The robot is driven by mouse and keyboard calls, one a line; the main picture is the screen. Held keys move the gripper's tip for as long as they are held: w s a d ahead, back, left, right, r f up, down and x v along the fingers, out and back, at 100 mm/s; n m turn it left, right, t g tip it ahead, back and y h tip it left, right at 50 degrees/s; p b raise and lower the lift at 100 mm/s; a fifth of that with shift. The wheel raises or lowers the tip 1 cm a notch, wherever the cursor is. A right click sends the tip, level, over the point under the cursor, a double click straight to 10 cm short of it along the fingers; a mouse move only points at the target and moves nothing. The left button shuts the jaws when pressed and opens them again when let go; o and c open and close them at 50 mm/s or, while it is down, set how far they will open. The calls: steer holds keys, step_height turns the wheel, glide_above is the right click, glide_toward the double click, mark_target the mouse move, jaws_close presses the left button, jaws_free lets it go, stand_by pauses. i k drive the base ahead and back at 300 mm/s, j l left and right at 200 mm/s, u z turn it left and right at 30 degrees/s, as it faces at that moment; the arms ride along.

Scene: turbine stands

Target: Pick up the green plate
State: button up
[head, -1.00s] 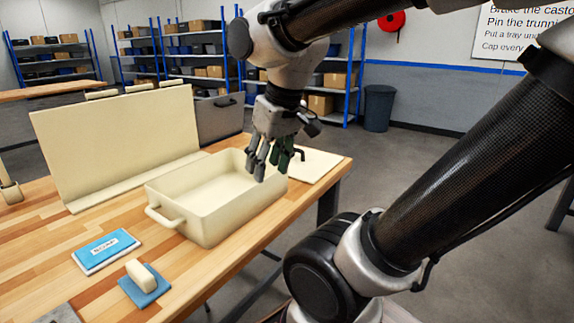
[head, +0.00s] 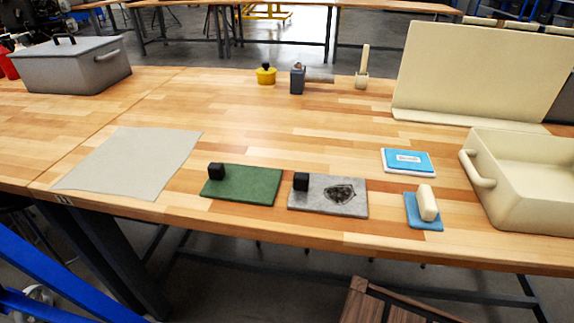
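The green plate (head: 243,187) lies flat near the front edge of the wooden table in the head view. A black block-like knob (head: 216,171) stands at its left end. A grey plate (head: 333,206) with a dark mark and a similar black knob lies just right of it, with a narrow gap between them. My gripper is outside the current view.
A pale cloth or sheet (head: 130,162) lies left of the green plate. A blue pad with a cream handle (head: 426,206), a blue booklet (head: 408,160) and a cream tray (head: 528,190) are to the right.

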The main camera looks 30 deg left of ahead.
mark_target(242, 184)
steer(key=u, duration=1.65)
steer(key=i+j+u, duration=0.1)
steer(key=u, duration=0.5)
